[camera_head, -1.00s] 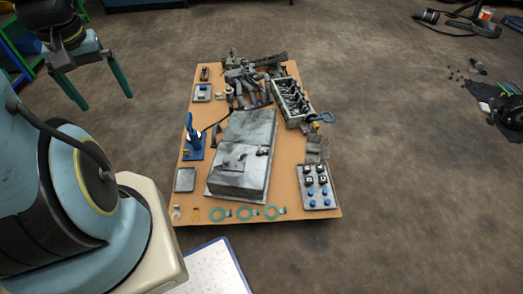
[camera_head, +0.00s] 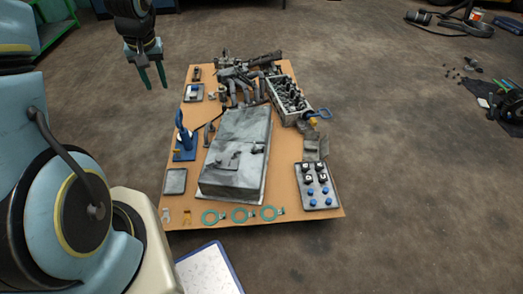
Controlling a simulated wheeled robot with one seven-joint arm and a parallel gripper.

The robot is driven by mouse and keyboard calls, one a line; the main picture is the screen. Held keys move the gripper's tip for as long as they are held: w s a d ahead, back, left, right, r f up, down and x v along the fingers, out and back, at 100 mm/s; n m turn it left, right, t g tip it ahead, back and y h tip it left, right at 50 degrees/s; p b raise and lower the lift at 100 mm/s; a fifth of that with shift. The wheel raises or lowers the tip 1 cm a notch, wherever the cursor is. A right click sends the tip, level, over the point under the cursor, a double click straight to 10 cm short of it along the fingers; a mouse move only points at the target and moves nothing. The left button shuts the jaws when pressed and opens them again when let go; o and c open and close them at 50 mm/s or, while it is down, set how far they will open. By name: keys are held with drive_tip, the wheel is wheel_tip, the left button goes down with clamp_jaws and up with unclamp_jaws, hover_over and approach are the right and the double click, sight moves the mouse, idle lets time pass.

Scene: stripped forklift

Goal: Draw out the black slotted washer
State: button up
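I cannot pick out a black slotted washer for certain. Small parts lie along the near edge of the tan board (camera_head: 290,219): a pale fork-shaped piece (camera_head: 166,215), an orange-yellow piece (camera_head: 187,216) and teal rings (camera_head: 210,217). My gripper (camera_head: 156,86) is at the upper left, off the board's far left side. Its two teal fingers point down with a gap between them and nothing held. It is well away from the near-edge parts.
A large grey metal block (camera_head: 235,150) fills the board's middle. A blue upright tool (camera_head: 184,138) stands left, a tray of blue and black pieces (camera_head: 317,187) lies right, and an open grey box (camera_head: 289,100) sits behind.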

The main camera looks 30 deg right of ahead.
drive_tip(key=shift+m+t+h, duration=0.3)
drive_tip(key=shift+m, duration=0.3)
drive_tip(key=w+d+f+b, duration=0.1)
drive_tip(key=d+f, duration=0.2)
drive_tip(key=w+d+f+b, duration=0.1)
drive_tip(key=d+f, duration=0.2)
drive_tip(key=f, duration=0.1)
drive_tip(key=w+d+f+b, duration=0.1)
drive_tip(key=d+f+b, duration=0.1)
drive_tip(key=d+f, duration=0.1)
drive_tip(key=shift+f, duration=0.65)
drive_tip(key=shift+c, duration=0.7)
drive_tip(key=m+h+b, duration=0.2)
drive_tip(key=m+b, duration=0.1)
drive_tip(key=b, duration=0.7)
approach(263, 148)
drive_tip(key=b+x, duration=0.2)
drive_tip(key=x, duration=0.6)
drive_tip(key=shift+w+f, duration=0.1)
drive_tip(key=shift+f, duration=0.2)
clamp_jaws()
